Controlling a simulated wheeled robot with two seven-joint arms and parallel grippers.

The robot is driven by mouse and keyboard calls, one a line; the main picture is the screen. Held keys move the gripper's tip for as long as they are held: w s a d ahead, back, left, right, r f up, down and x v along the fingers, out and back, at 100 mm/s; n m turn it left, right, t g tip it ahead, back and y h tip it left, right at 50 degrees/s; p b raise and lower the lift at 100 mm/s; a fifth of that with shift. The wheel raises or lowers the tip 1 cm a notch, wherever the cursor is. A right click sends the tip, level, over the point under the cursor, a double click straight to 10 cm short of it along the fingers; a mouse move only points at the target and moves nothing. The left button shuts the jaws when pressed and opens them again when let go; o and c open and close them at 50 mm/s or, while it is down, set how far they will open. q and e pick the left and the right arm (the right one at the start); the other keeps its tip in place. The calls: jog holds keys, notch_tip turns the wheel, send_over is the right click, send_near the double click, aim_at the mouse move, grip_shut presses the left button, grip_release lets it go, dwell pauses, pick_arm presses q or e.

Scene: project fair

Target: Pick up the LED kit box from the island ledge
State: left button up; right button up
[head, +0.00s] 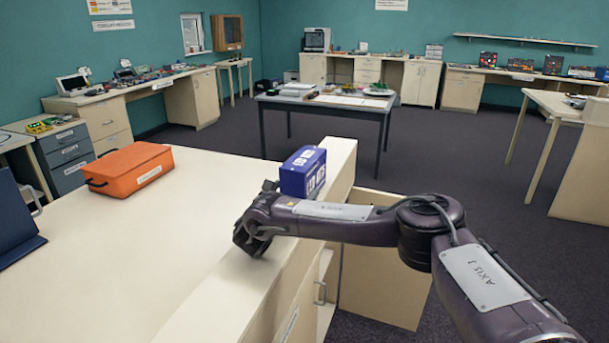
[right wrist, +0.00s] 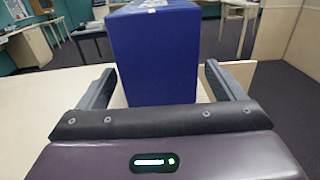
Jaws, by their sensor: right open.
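The blue LED kit box (head: 303,172), with white lettering on its side, stands upright on the raised island ledge (head: 338,160). My right gripper (head: 268,190) is at the near side of the box in the head view, low over the ledge. In the right wrist view the plain blue face of the box (right wrist: 154,55) is straight ahead, between the two open fingers of my right gripper (right wrist: 158,82). Gaps show between each finger and the box. Whether the palm touches the box cannot be told. My left gripper is not in view.
An orange case (head: 130,170) lies on the island top (head: 150,240) to the left. A dark blue item (head: 15,220) stands at the left edge. An open cabinet door (head: 385,275) sticks out below the ledge. A grey table (head: 325,102) with papers stands beyond.

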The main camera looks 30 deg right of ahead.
jog(key=x, duration=0.4)
jog(key=shift+w+d+p, duration=0.2)
jog(key=shift+p, duration=0.15)
jog(key=shift+c, duration=0.3)
jog(key=shift+r, duration=0.1)
jog(key=c, duration=1.2)
